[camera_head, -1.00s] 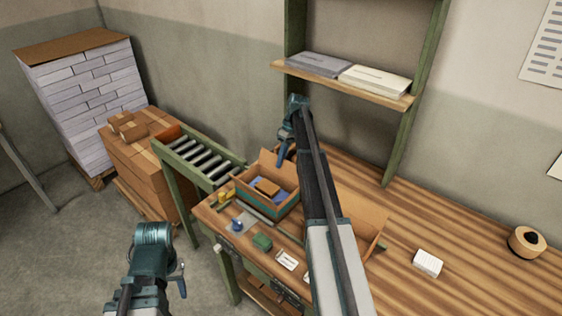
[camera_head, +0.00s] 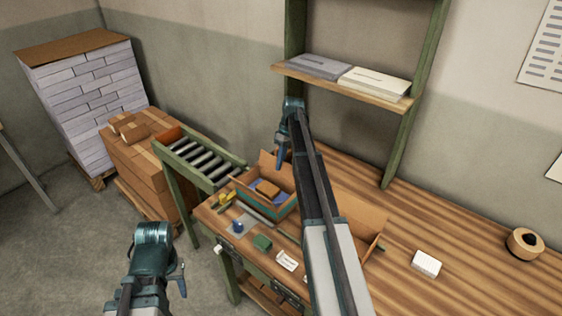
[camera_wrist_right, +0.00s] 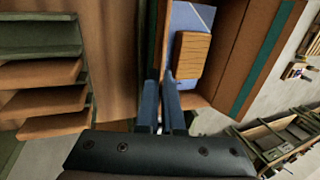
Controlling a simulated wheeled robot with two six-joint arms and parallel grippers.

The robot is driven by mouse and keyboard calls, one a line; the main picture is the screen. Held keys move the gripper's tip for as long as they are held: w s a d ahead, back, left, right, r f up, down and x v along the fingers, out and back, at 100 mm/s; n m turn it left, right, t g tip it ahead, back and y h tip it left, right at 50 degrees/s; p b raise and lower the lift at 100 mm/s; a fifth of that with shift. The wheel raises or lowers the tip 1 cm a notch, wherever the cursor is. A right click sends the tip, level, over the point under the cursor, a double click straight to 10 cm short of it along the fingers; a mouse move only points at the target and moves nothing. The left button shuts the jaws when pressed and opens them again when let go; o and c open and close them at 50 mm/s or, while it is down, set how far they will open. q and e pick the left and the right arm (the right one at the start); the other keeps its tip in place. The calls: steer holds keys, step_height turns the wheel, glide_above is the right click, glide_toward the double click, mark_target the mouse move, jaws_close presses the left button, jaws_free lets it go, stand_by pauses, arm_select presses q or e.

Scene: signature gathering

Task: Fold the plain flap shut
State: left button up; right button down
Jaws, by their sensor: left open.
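An open cardboard box with a teal band (camera_head: 282,209) stands on the workbench, with a brown block (camera_head: 268,188) on blue material inside. A plain brown flap (camera_head: 265,160) stands up at its back edge. My right gripper (camera_head: 281,158) hangs beside that flap, pointing down, and my arm hides the box's right side. In the right wrist view the two blue fingers (camera_wrist_right: 160,90) are close together with a narrow gap, at the box's edge. I cannot tell whether they touch the flap. My left gripper (camera_head: 180,283) is open, low at the left, away from the box.
A roller conveyor (camera_head: 200,160) adjoins the bench on the left. A second open carton (camera_head: 362,218) is partly behind my right arm. A shelf (camera_head: 345,88) stands behind. The bench's right side is mostly clear.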

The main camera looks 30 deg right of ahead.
steer(key=shift+s+a+r+t+h+p, duration=0.1)
steer(key=shift+s+a+t+h+p, duration=0.2)
steer(key=shift+h, duration=0.25)
steer(key=shift+s+a+r+t+h+p, duration=0.15)
steer(key=shift+a+h, duration=0.2)
steer(key=shift+h, duration=0.2)
steer(key=h, duration=0.1)
steer(key=a+t+h, duration=0.1)
steer(key=shift+s+f+h, duration=0.2)
steer(key=shift+h, duration=0.1)
steer(key=shift+w, duration=0.1)
